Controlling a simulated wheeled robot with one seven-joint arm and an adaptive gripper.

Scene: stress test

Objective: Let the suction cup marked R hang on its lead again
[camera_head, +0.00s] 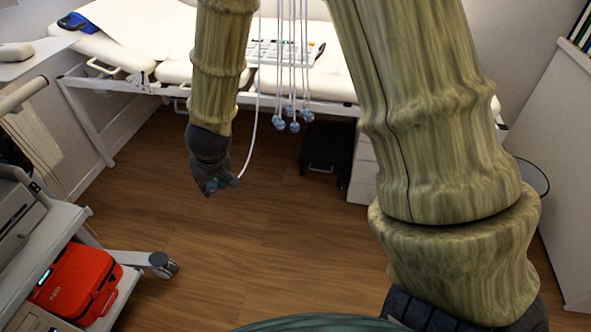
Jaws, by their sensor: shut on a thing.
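My gripper (213,187) is at the left of centre, low above the wooden floor, pointing down. It is shut on a small blue-grey suction cup (232,182), whose white lead (252,135) runs up from it in a curve. The letter on this cup is too small to read. Several other suction cups (294,126) hang in a cluster on straight white leads (292,60), to the right of my gripper and apart from it. Their marks cannot be read either.
An examination couch (180,71) with a white frame stands behind the leads. A dark step stool (325,150) is below it. A wheeled cart with a red AED case (75,285) is at the lower left. The floor (240,250) between is clear.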

